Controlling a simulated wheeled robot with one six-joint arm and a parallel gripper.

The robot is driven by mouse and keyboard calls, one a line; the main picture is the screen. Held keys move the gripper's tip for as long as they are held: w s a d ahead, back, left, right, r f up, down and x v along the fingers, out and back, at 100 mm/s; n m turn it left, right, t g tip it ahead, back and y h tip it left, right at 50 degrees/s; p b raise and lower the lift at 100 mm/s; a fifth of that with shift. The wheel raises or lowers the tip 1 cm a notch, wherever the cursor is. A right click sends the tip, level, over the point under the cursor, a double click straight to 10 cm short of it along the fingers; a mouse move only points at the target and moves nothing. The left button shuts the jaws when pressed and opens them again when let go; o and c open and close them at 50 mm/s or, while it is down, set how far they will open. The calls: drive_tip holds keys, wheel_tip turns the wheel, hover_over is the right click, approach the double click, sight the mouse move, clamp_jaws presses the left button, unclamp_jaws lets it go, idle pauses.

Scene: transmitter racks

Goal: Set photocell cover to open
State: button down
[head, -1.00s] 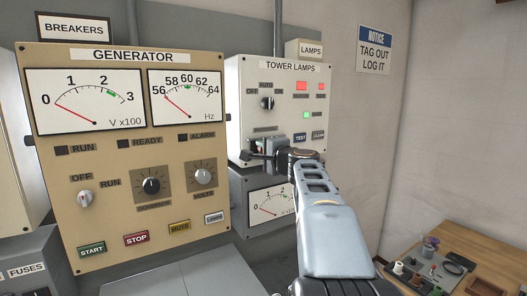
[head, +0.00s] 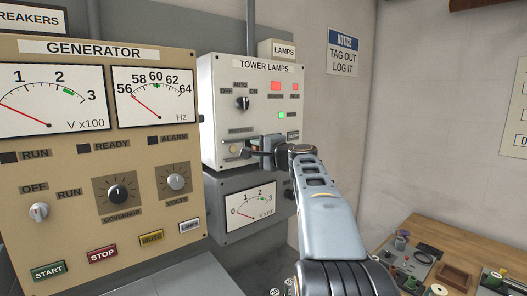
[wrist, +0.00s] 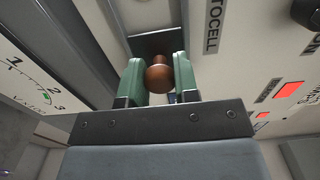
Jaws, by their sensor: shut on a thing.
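The photocell cover shows in the wrist view as a dark plate (wrist: 156,43) with a round brown knob (wrist: 159,76). A partly visible label ending in "TOCELL" (wrist: 212,28) is beside it. My gripper (wrist: 158,78) has its green fingers shut on the knob, one on each side. In the head view my gripper (head: 254,149) is at the lower part of the Tower Lamps panel (head: 222,110). A pale round spot (head: 233,151) shows just left of the fingers. My gripper hides most of the cover in that view.
The Tower Lamps panel has a black selector knob (head: 242,103) and lit red and green lamps above my gripper. A grey meter box (head: 225,190) sits just below. The tan generator panel (head: 100,150) stands close at left. A wooden bench (head: 460,265) is at lower right.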

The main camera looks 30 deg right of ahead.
drive_tip(key=c, duration=0.8)
unclamp_jaws()
drive_tip(key=shift+d, duration=0.15)
drive_tip(key=shift+c, duration=0.2)
drive_tip(key=s+d+b, duration=0.1)
drive_tip(key=s+b, duration=0.3)
drive_tip(key=s, duration=0.9)
drive_tip(key=shift+s+d, duration=0.15)
drive_tip(key=shift+s, duration=0.2)
